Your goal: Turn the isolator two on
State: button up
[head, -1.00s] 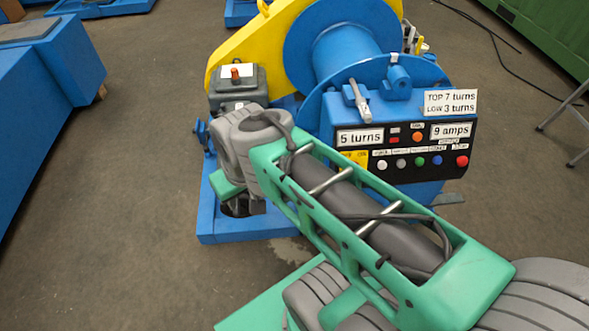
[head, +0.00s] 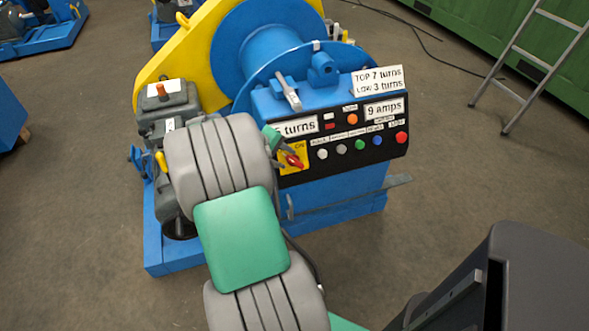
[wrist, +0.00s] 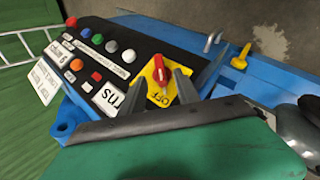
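A red rotary isolator switch (head: 294,160) sits on a yellow plate (head: 284,170) at the lower left of the black control panel. "ON" reads at the plate's top in the head view. In the wrist view the red knob (wrist: 158,68) and the yellow plate (wrist: 153,92) with "OFF" show close up. My gripper (wrist: 160,82) is open, its two dark fingers apart on either side of the knob. I cannot tell whether they touch it. In the head view my arm hides most of the gripper.
The panel (head: 350,149) carries several coloured buttons and labels reading "9 amps" and "TOP 7 turns". A blue drum (head: 270,50) stands behind it, and a grey gearbox (head: 168,100) to its left. A ladder (head: 525,60) leans at right.

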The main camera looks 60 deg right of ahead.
aim_at(294, 162)
jog(key=x, duration=0.7)
jog(key=shift+d+f+b, duration=0.1)
jog(key=shift+d+b, duration=0.05)
jog(key=shift+b, duration=0.15)
grip_shut()
